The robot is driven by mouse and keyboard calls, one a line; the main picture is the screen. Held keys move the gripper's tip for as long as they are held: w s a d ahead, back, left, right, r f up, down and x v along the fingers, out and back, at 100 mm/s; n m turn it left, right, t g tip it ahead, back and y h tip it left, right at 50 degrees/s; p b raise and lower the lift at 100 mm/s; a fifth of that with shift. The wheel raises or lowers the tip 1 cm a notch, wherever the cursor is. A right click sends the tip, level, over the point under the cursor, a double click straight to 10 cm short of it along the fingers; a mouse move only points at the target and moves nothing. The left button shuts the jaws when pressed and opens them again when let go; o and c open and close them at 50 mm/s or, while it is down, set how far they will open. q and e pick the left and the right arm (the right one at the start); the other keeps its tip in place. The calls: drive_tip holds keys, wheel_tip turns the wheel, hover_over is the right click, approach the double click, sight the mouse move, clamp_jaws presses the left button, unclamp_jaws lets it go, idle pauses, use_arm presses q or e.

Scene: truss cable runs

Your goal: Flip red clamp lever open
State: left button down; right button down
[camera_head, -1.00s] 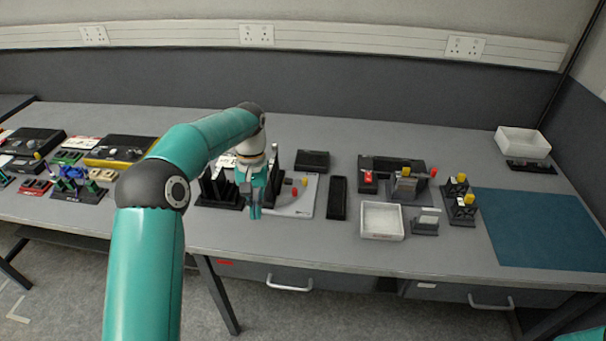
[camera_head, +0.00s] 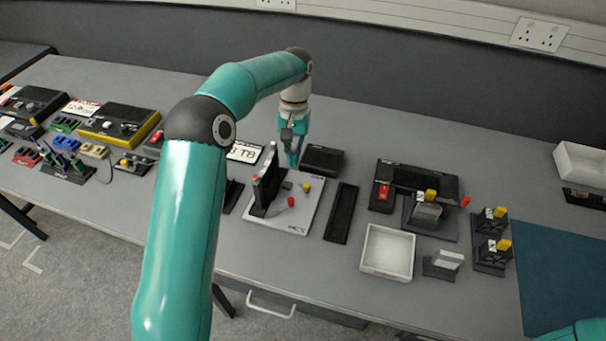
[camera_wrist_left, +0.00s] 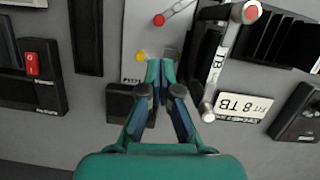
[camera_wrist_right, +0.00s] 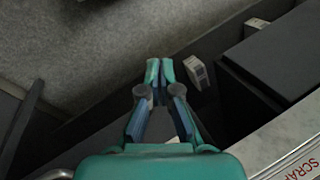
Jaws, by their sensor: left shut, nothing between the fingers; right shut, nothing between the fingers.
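The red-tipped clamp lever (camera_head: 291,201) is on a pale board (camera_head: 293,223) with a yellow knob (camera_head: 306,187) near it. In the left wrist view the lever's red tip (camera_wrist_left: 159,19) is near the top edge, with its pale arm running up to the right, partly cut off. My left gripper (camera_head: 292,163) is shut and empty over the board's back edge, apart from the lever. In the left wrist view its fingertips (camera_wrist_left: 160,66) are together just beside the yellow knob (camera_wrist_left: 141,56). My right gripper (camera_wrist_right: 159,66) is shut and empty, low over floor and dark furniture.
A dark upright block (camera_head: 267,180) stands on the board's left side. A black box (camera_head: 322,160) lies behind and a long black tray (camera_head: 342,212) to the right. Farther right are a white bin (camera_head: 388,251) and a unit with a red switch (camera_head: 384,192).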

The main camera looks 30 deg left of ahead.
use_arm(q)
drive_tip(key=shift+w+d+r, duration=0.1)
drive_tip(key=shift+w, duration=0.1)
drive_tip(key=p+x, duration=0.1)
drive_tip(key=x, duration=0.9)
idle(0.4)
